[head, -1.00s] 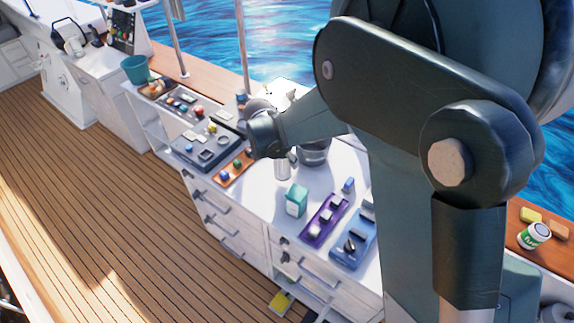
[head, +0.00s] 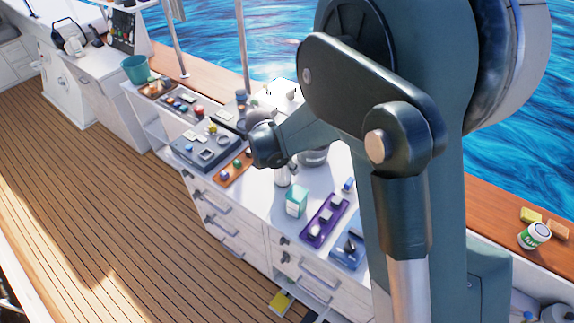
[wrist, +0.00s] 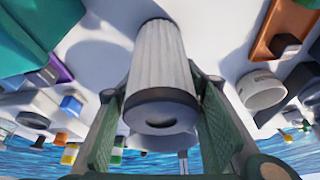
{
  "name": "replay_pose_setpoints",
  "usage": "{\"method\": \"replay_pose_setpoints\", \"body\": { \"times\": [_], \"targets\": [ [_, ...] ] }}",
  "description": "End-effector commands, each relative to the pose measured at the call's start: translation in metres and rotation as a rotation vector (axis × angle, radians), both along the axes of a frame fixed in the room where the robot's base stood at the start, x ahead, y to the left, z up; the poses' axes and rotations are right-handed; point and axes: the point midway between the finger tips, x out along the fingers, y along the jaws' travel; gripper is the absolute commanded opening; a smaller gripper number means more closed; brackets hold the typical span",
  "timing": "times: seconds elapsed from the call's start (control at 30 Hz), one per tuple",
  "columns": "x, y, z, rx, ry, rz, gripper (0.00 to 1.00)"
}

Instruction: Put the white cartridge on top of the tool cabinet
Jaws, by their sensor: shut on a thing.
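The white cartridge (wrist: 158,65) is a ribbed cylinder with a dark band and a hole in its near end. My gripper (wrist: 160,92) is shut on it, one green finger on each side. In the head view the cartridge (head: 282,177) shows below my wrist, over the white cabinet top; the fingers are hidden there. The tool cabinet (head: 233,218) is white with several drawers, and its top carries many items. I cannot tell whether the cartridge touches the top.
A teal box (head: 296,201), a purple tray (head: 323,222) and a blue tray (head: 349,250) stand to the right. An orange tray (head: 233,171) and a dark tray (head: 205,149) lie to the left. A grey pot (head: 314,157) is behind. Clear white top shows between the cartridge and teal box.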

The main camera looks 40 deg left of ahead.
Motion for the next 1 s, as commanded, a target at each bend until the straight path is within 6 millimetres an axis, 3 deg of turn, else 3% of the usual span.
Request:
{"method": "replay_pose_setpoints", "body": {
  "times": [0.13, 0.17, 0.27, 0.73, 1.0],
  "targets": [
    [0.000, 0.000, -0.004, 0.000, 0.000, 0.000, 0.26],
    [0.000, 0.000, -0.003, 0.000, 0.000, 0.000, 0.43],
    [0.000, 0.000, -0.003, 0.000, 0.000, 0.000, 0.54],
    [0.000, 0.000, 0.000, 0.000, 0.000, 0.000, 0.54],
    [-0.007, 0.001, 0.018, 0.000, 0.000, 0.000, 0.54]
  ]
}}
